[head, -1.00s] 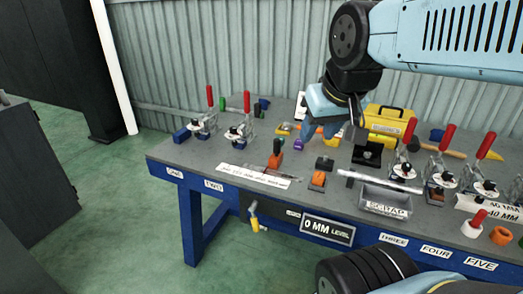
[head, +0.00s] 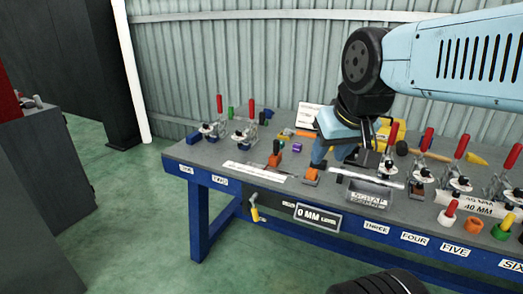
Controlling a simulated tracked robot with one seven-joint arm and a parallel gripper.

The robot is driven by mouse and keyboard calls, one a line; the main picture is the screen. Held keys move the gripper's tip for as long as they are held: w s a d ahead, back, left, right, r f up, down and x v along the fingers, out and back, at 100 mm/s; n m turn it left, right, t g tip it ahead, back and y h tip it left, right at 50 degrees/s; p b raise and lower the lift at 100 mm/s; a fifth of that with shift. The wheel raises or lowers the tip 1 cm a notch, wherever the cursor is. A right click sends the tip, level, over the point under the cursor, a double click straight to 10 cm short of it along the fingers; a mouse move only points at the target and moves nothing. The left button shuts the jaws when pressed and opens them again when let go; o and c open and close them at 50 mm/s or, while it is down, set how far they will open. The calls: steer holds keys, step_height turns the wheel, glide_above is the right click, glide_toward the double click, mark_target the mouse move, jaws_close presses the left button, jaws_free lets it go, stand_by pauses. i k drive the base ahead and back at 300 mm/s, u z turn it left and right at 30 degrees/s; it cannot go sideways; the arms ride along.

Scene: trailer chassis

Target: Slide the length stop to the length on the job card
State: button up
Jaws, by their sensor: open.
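A white printed scale strip (head: 254,172) lies along the front left of the bench top. An orange-topped dark upright piece (head: 275,154), which looks like the length stop, stands at its back edge; its setting is too small to read. A white card reading 40 MM (head: 478,205) is at the bench's right; its upper line is not clear. My gripper (head: 333,163) is open, pointing down above the middle of the bench, right of the upright piece. Nothing shows between its fingers. It hides part of the bench behind it.
A grey SCRAP bin (head: 368,193) and an orange-and-black block (head: 311,176) are near my gripper. Red-handled toggle clamps stand at left (head: 220,118) and right (head: 461,160). A 0 MM LEVEL sign (head: 318,217) hangs on the front edge. A yellow toolbox (head: 388,131) is partly hidden.

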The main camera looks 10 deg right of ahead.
mark_target(276, 159)
steer(key=z, duration=0.2)
steer(key=i, duration=0.9)
steer(key=u, duration=0.1)
